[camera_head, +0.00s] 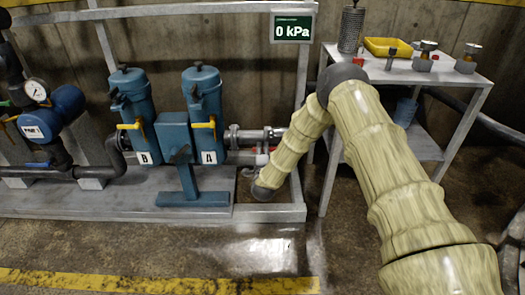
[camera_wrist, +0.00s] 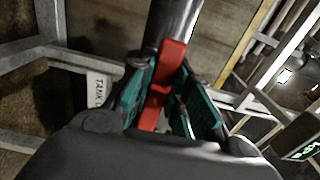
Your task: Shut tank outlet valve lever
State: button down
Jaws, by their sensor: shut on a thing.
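The red valve lever (camera_wrist: 168,68) shows in the wrist view, lying along a grey metal pipe (camera_wrist: 174,22). My gripper (camera_wrist: 160,98) has its teal fingers on both sides of the lever and is shut on it. A white tag (camera_wrist: 98,90) reading "TANK" with the rest hidden hangs to the left of the fingers. In the head view, my arm reaches down to the pipework right of filter A (camera_head: 205,110). My fingers and the lever's grip are not clear there.
Filter B (camera_head: 135,110) stands left of filter A, both with yellow handles. A display (camera_head: 293,28) reads 0 kPa. A metal table (camera_head: 455,75) with a yellow tray (camera_head: 388,47) stands right, close to my arm. The floor in front is clear.

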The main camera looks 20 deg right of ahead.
jog(key=shift+s+d+r+m+b, duration=0.15)
jog(key=shift+r+m+b, duration=0.15)
jog(key=shift+r+m, duration=0.7)
jog(key=shift+w+d+r+m+b, duration=0.15)
jog(key=shift+r+m+b, duration=0.3)
jog(key=shift+m, duration=0.85)
jog(key=shift+s+r, duration=0.1)
jog(key=c, duration=1.3)
grip_release()
jog(key=shift+v, duration=4)
